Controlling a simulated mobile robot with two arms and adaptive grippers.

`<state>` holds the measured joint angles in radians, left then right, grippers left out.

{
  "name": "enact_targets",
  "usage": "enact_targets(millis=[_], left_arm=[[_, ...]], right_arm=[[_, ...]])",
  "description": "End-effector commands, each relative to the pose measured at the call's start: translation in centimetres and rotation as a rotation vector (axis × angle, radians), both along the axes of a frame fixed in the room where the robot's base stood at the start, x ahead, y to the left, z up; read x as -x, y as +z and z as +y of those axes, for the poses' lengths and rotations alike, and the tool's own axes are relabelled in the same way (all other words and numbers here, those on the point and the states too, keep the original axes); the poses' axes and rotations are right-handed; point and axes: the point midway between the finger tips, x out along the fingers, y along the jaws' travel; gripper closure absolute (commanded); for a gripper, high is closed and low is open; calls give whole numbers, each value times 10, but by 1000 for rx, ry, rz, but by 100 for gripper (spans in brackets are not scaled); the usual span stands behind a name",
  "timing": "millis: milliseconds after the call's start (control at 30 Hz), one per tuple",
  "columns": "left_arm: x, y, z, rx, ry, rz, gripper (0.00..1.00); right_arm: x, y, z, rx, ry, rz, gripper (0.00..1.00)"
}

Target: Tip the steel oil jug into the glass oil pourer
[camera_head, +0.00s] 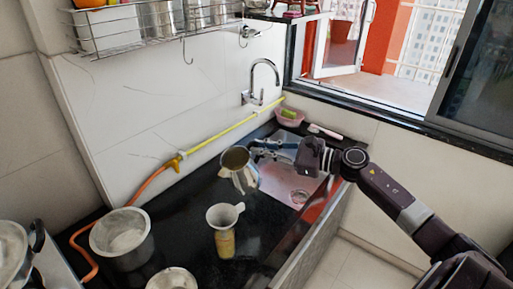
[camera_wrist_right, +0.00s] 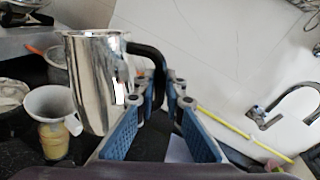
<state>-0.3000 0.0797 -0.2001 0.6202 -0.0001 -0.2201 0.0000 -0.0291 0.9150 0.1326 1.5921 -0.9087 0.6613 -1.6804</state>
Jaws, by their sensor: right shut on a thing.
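The steel oil jug (camera_head: 238,180) is near the middle of the head view, beside the sink, with its round mouth facing up. It looks roughly upright. My right gripper (camera_head: 268,149) is shut on its black handle (camera_wrist_right: 150,55), to the right of the jug. The jug's shiny body (camera_wrist_right: 98,85) also fills the left of the wrist view. The glass oil pourer (camera_head: 225,243) holds yellow oil and stands on the counter in front of the jug. A pale funnel (camera_head: 224,216) sits in its mouth. The jug is apart from the funnel. My left gripper is not in view.
A large metal pot (camera_head: 122,240) stands to the left and a smaller pot (camera_head: 172,280) at the front. The sink (camera_head: 290,180) and faucet (camera_head: 262,80) are behind. A yellow-orange hose (camera_head: 210,143) runs along the wall. Dark counter (camera_head: 185,205) is bare left of the funnel.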

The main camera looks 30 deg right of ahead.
Motion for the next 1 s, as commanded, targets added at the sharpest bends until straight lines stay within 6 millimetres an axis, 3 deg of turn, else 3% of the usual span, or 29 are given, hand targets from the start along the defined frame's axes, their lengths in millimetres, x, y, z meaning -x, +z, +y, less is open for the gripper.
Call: enact_targets(millis=[200, 533, 1000], left_arm=[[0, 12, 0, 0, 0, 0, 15], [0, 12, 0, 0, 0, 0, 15], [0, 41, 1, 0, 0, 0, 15]], right_arm=[[-1, -4, -4, -177, -2, 65, 100], [-1, -5, -4, -195, 0, 72, 100], [-1, 39, -4, -334, 1, 123, 100]])
